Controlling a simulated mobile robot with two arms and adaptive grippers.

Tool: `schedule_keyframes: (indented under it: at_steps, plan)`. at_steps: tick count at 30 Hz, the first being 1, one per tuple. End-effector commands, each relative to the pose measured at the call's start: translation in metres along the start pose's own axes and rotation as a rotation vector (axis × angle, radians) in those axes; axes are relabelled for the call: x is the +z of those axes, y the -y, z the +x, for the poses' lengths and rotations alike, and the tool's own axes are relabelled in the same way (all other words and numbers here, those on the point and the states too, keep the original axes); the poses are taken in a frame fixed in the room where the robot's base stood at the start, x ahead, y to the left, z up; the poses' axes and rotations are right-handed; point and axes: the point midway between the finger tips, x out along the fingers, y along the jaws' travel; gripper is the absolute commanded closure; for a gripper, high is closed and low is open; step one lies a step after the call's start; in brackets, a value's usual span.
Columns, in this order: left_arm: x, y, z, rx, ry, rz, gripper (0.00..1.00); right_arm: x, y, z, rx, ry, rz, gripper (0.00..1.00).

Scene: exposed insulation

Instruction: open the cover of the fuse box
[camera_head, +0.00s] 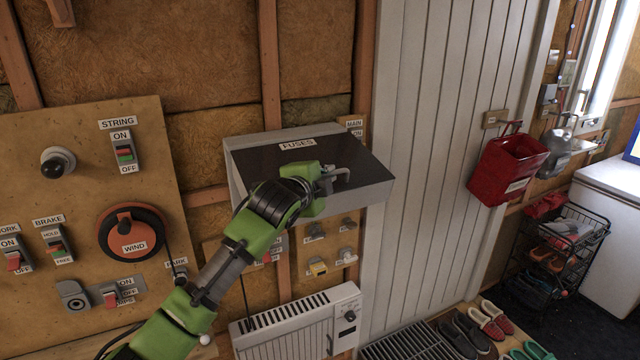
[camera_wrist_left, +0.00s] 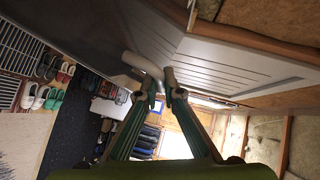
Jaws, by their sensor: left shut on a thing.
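The fuse box cover (camera_head: 262,156) is a grey box-shaped lid with a dark front face and a "FUSES" label. It stands out from the wall, tilted upward, and several fuses or switches (camera_head: 318,267) show on the wall below it. My left gripper (camera_head: 328,179) is at the cover's front and shut on its pale curved handle (camera_head: 344,173). In the left wrist view, the handle (camera_wrist_left: 142,63) runs to the fingertips (camera_wrist_left: 163,88). My arm hides part of the cover and the panel below. My right gripper is not in view.
A wooden control panel (camera_head: 70,190) with switches and a round orange winder is at the left. A white heater (camera_head: 290,325) is below the cover. A white plank door (camera_head: 430,150), a red bin (camera_head: 508,168) and a shoe rack (camera_head: 565,245) are at the right.

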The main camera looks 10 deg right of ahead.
Motion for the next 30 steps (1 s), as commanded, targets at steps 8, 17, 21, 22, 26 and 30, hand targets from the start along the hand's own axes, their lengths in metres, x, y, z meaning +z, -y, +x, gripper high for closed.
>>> schedule_keyframes:
  at_steps: [8,17,21,22,26,30]
  plan:
    - [-0.003,0.035,-0.006,0.093,0.004,-0.099,1.00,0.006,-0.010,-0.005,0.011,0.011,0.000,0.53]
    - [-0.003,0.044,-0.007,0.133,0.006,-0.138,1.00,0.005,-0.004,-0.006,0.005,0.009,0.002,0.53]
    - [-0.003,0.045,-0.007,0.135,0.006,-0.140,1.00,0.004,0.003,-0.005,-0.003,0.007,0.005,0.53]
    - [-0.003,0.045,-0.007,0.135,0.006,-0.140,1.00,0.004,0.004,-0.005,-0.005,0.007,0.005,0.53]
    - [-0.003,0.045,-0.007,0.134,0.006,-0.140,1.00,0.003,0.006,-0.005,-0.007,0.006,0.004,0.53]
    - [-0.003,0.045,-0.007,0.134,0.006,-0.140,0.85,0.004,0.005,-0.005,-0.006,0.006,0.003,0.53]
